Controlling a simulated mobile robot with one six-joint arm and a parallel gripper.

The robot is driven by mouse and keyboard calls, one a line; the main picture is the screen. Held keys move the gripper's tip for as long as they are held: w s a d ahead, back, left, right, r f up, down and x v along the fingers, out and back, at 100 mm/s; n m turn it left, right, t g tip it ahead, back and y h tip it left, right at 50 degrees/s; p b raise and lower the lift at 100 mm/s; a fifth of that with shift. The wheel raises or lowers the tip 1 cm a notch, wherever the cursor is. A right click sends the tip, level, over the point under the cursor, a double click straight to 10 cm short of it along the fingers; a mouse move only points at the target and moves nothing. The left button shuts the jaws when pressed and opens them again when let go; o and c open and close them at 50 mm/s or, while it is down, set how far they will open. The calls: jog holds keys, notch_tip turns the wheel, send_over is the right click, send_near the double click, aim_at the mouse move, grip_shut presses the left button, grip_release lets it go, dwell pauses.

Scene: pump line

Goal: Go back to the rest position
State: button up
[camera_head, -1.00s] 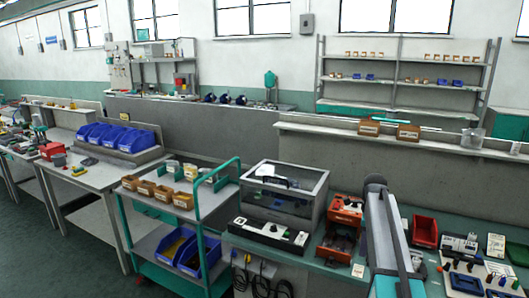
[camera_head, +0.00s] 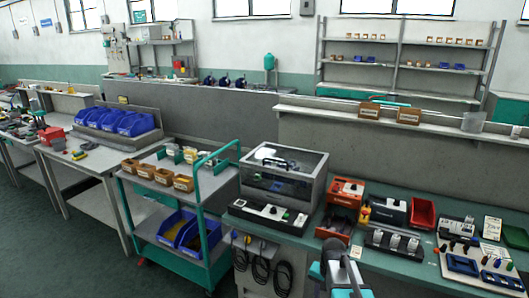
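Part of my arm (camera_head: 338,274), grey with a teal band, shows at the bottom edge, right of centre, in front of the green-topped bench (camera_head: 392,271). My gripper is not visible, so its fingers and anything in them cannot be seen. The task names no other object.
The bench holds a clear-lidded box (camera_head: 284,175), a black switch panel (camera_head: 268,215), an orange unit (camera_head: 346,193), a black device (camera_head: 388,211), a red bin (camera_head: 422,213) and a blue tray (camera_head: 462,265). A teal-framed trolley (camera_head: 206,235) stands to the left, with open floor (camera_head: 60,245) beyond.

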jog(key=s+a+f+n+g, duration=0.1)
jog(key=s+f+n+g, duration=0.1)
jog(key=s+f, duration=0.6)
jog(key=s+a+f+n+g, duration=0.2)
jog(key=s+f, duration=0.6)
jog(key=s, duration=0.7)
jog(key=s+a+f+n+g+b, duration=0.1)
jog(key=s+f+n, duration=0.1)
jog(key=s+f, duration=0.6)
jog(key=s, duration=0.3)
jog(key=shift+s+a+f+n+g, duration=0.15)
jog(key=shift+s+f+n+g, duration=0.15)
jog(key=shift+s+n+g, duration=0.1)
jog(key=shift+w, duration=0.1)
jog(key=shift+c, duration=0.5)
